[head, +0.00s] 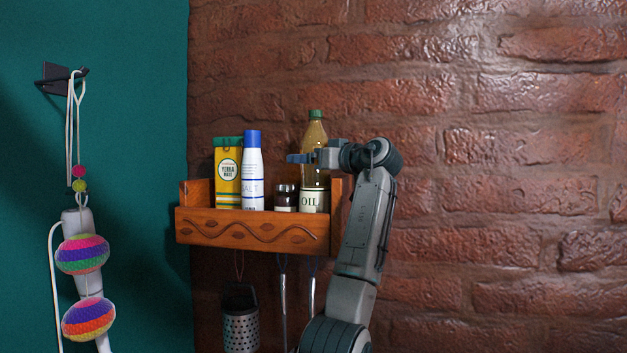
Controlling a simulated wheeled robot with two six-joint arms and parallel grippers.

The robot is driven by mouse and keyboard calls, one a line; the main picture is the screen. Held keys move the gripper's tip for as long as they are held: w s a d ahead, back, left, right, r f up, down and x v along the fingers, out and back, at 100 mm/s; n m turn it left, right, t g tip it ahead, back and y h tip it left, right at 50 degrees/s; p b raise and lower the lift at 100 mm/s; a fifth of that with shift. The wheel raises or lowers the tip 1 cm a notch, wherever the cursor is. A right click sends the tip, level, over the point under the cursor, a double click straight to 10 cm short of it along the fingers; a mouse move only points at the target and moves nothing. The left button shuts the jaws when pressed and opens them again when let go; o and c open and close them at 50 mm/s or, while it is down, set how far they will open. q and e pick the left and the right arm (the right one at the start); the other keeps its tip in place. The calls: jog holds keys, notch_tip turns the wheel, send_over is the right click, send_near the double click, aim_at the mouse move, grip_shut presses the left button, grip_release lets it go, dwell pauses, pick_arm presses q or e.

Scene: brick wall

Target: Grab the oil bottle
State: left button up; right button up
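The oil bottle (314,180) stands upright at the right end of a wooden wall shelf (245,232). It has a green cap, yellowish oil and a pale label reading OIL. My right gripper (303,158) reaches in from the right at the height of the bottle's upper body, with its blue-tipped fingers pointing left. A finger crosses in front of the bottle and hides part of it. Whether the fingers touch or grip the bottle cannot be told. My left gripper is not in view.
A yellow yerba mate pack (228,180), a blue-capped salt container (252,175) and a small dark jar (286,197) stand left of the bottle. A grater (240,325) and utensils hang below. Striped balls (83,254) hang at left. The brick wall at right is clear.

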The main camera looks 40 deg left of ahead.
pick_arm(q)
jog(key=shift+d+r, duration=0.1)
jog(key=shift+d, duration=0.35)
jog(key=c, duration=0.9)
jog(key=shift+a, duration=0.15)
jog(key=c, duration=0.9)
pick_arm(e)
jog(key=shift+w+d, duration=0.4)
jog(key=shift+d, duration=0.1)
jog(key=shift+f, duration=0.1)
